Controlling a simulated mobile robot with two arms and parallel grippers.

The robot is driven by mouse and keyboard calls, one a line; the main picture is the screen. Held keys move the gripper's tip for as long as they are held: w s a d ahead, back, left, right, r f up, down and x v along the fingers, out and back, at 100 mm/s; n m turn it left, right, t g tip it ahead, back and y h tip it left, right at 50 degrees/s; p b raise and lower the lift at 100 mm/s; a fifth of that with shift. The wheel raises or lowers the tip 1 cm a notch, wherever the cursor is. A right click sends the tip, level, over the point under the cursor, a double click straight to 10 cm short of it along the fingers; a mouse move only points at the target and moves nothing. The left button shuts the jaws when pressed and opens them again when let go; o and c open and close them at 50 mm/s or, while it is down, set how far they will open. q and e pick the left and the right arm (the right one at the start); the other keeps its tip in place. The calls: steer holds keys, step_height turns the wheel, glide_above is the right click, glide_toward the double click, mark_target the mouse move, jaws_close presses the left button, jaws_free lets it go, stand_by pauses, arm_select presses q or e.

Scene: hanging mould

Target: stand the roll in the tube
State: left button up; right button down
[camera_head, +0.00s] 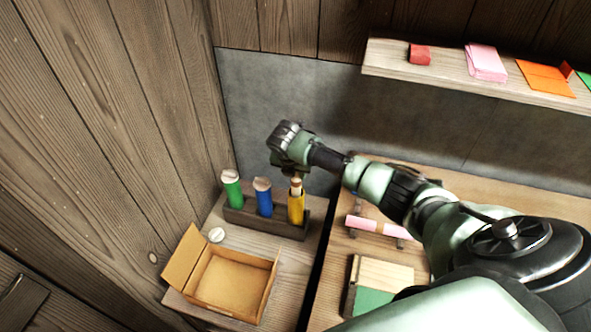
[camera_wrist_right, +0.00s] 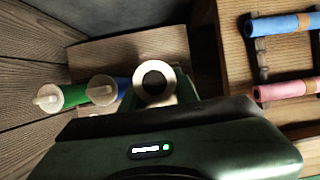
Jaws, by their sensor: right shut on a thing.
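A yellow tube (camera_head: 296,210) stands upright at the right end of a dark wooden rack (camera_head: 275,227). My right gripper (camera_head: 296,179) is above it, shut on a pale roll (camera_head: 296,188) with a brownish band. The roll is upright over the yellow tube, its lower part at the tube's mouth; I cannot tell how far inside it reaches. In the right wrist view the roll's round, hollow end (camera_wrist_right: 155,82) shows close up, and the yellow tube is hidden. My left gripper is not in view.
Green (camera_head: 232,190) and blue (camera_head: 264,199) tubes with pale caps stand left in the rack. A loose white cap (camera_head: 216,235) and an open cardboard box (camera_head: 274,287) are in front. A shelf (camera_head: 390,65) is above.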

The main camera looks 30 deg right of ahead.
steer(key=shift+f+b, duration=2.15)
steer(key=shift+f, duration=2)
steer(key=shift+s+a+f+b, duration=0.3)
steer(key=shift+s+f+b, duration=0.2)
steer(key=shift+s, duration=0.05)
steer(key=c, duration=1)
jaws_free()
steer(key=shift+a, duration=0.1)
step_height(320, 180, up, 9)
steer(key=b, duration=0.1)
glide_above(296, 195)
steer(key=s+a, duration=0.1)
steer(key=a, duration=0.1)
